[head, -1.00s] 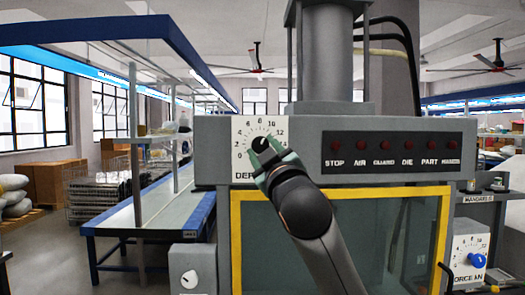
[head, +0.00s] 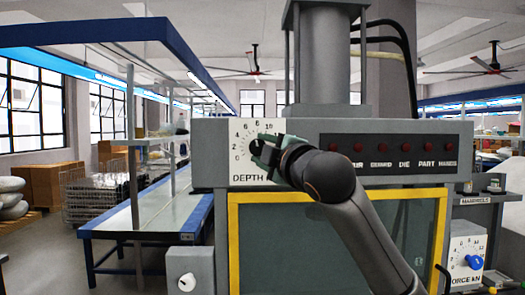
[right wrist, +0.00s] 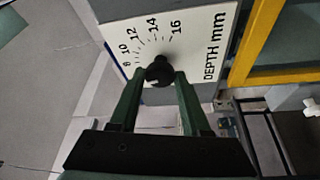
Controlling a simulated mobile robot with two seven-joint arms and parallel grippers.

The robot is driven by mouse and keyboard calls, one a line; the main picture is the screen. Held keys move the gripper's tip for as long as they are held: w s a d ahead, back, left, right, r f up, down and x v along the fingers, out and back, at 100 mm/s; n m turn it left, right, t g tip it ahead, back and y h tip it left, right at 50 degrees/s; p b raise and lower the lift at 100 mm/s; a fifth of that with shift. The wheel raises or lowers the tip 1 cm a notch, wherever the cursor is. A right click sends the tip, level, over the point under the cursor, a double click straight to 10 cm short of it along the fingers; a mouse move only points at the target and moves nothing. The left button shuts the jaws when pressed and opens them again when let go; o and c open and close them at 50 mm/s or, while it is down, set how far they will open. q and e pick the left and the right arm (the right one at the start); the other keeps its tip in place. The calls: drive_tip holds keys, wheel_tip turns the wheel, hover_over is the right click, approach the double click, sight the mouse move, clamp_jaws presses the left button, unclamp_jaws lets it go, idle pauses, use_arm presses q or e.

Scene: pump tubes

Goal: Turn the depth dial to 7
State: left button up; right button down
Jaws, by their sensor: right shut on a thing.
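The depth dial is a black round knob (right wrist: 159,70) on a white scale plate (head: 244,132), marked DEPTH mm, on the front of the grey machine. In the right wrist view, the numbers 8 to 16 show beside the knob. My right gripper (right wrist: 160,80) is shut on the knob, one green finger on each side. In the head view, the gripper (head: 262,150) reaches the dial from the right and covers part of the knob and scale. I cannot tell which number the knob points to. My left gripper is not in view.
A row of dark red buttons (head: 389,148) lies right of the dial. A yellow-framed window (head: 300,235) is below it. Another white dial with a blue knob (head: 473,262) is at the far right, and a white knob (head: 187,282) is at lower left.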

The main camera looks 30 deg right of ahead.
idle(0.5)
drive_tip(key=shift+c, duration=1.9)
unclamp_jaws()
drive_tip(key=shift+s+a+f, duration=0.1)
drive_tip(key=shift+s, duration=0.4)
drive_tip(key=b+v, duration=0.3)
drive_tip(key=v, duration=0.8)
drive_tip(key=shift+s, duration=0.3)
